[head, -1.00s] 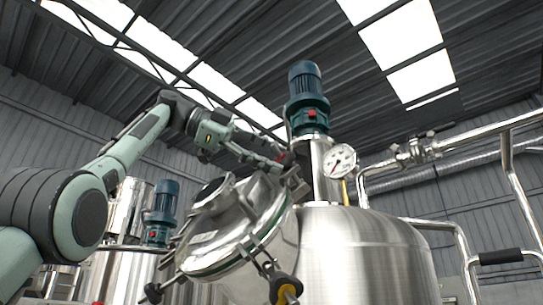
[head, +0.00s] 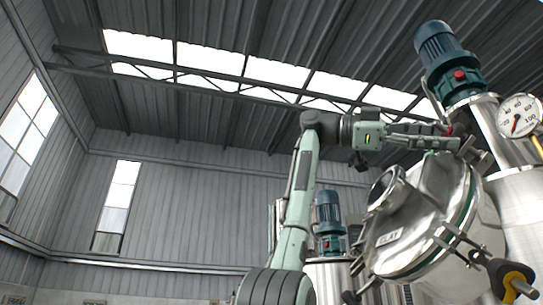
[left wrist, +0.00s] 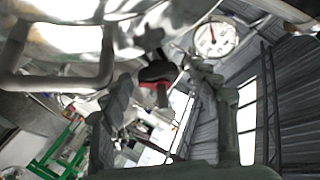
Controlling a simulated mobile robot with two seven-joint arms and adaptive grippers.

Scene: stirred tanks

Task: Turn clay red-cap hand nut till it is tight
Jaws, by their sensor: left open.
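The clay tank's round steel lid (head: 428,215) is tilted toward me and carries a label reading CLAY (head: 390,238). The red-cap hand nut (head: 449,130) is at the lid's upper rim, mostly hidden by my left gripper. My left gripper (head: 440,136) reaches it from the left. In the left wrist view the nut shows a dark top and a red part (left wrist: 156,76), between and beyond the two open fingers of my left gripper (left wrist: 163,80). I cannot tell whether the fingers touch it. My right gripper is not in view.
A yellow-banded hand nut (head: 517,283) sits at the lid's lower right. A blue-green motor (head: 446,62) and a pressure gauge (head: 519,116) stand behind the lid. Another tank's motor (head: 329,220) stands behind my left arm. The left side shows only open hall and walls.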

